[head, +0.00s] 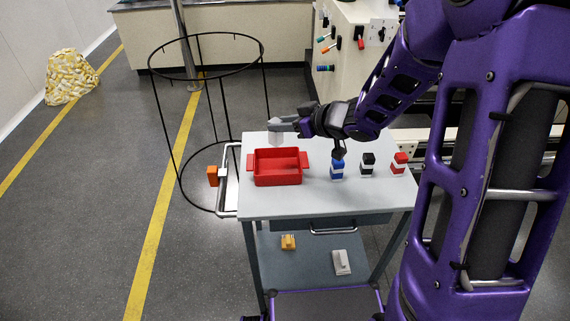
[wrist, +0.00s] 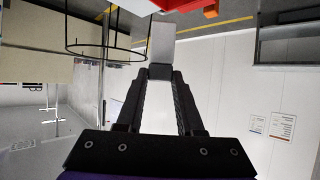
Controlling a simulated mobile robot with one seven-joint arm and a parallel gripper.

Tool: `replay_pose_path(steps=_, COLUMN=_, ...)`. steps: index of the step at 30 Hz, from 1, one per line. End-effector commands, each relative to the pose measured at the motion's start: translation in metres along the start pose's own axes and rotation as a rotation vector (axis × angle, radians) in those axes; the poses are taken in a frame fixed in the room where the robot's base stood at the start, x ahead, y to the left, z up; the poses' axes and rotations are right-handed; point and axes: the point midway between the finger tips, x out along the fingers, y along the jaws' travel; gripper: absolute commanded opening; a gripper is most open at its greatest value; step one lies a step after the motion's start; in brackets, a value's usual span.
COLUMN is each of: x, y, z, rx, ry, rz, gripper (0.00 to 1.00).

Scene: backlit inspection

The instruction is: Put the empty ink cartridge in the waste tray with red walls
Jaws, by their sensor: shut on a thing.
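The red-walled waste tray (head: 278,183) stands on the left part of the grey cart top; its inside looks empty. A corner of red wall also shows at the top of the wrist view (wrist: 187,5). My gripper (head: 287,123) is shut on a pale grey, translucent-looking cartridge (head: 275,139). In the wrist view the fingertips (wrist: 160,72) close on one end of the cartridge (wrist: 161,42). In the head view it hangs by the tray's far edge, apart from the tray floor; its exact height is hard to tell.
Blue (head: 337,169), black (head: 367,164) and red (head: 398,163) cartridges stand on the cart right of the tray. The lower shelf holds an orange block (head: 288,242) and a pale object (head: 341,262). A black wire hoop frame (head: 207,36) stands behind left.

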Motion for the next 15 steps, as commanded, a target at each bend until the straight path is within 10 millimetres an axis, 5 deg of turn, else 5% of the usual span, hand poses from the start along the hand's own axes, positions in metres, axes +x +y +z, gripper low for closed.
replay_pose_path(steps=15, x=0.032, y=0.000, z=0.058, rx=0.001, ry=0.000, rz=-0.001, gripper=0.00)
